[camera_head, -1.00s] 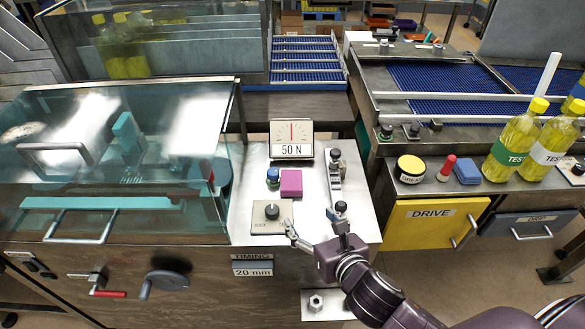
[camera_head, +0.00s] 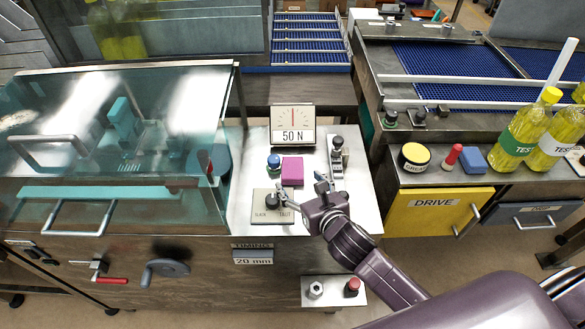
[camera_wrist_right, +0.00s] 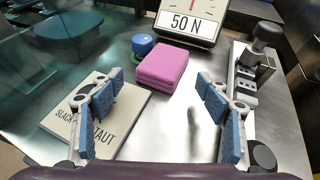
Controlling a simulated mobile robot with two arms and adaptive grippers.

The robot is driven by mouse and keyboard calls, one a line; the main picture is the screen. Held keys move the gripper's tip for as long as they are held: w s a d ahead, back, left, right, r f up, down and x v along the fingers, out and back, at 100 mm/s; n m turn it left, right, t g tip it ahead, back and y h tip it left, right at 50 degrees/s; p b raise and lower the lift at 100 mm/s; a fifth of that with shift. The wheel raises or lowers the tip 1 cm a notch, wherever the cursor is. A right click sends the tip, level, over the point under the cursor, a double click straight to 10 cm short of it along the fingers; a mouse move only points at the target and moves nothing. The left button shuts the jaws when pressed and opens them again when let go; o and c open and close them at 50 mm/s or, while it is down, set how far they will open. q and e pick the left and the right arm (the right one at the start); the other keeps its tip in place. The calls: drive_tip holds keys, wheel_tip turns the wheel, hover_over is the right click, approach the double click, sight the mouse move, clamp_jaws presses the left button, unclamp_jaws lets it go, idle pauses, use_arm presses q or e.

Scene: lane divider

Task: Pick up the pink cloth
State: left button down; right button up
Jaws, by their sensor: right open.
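The pink cloth (camera_head: 292,171) is a folded block lying flat on the steel top, in front of the 50 N gauge (camera_head: 293,126). In the right wrist view the cloth (camera_wrist_right: 163,69) lies ahead, between the two blue-padded fingers as seen from there. My right gripper (camera_head: 303,189) is open and empty, on the near side of the cloth, apart from it. Its fingers spread wide in the right wrist view (camera_wrist_right: 159,85). My left gripper is not in view.
A blue-green knob (camera_head: 273,164) stands just left of the cloth. The slack/taut plate (camera_head: 266,212) with a black dial lies nearer. A lever clamp (camera_head: 337,160) stands to the right, and the glass cover (camera_head: 120,140) bounds the left.

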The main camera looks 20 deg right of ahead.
sight(296, 177)
drive_tip(key=shift+p+x, duration=0.65)
drive_tip(key=shift+x, duration=1.9)
drive_tip(key=shift+d, duration=0.1)
drive_tip(key=shift+c, duration=0.7)
drive_tip(key=c, duration=0.9)
drive_tip(key=shift+c, duration=0.5)
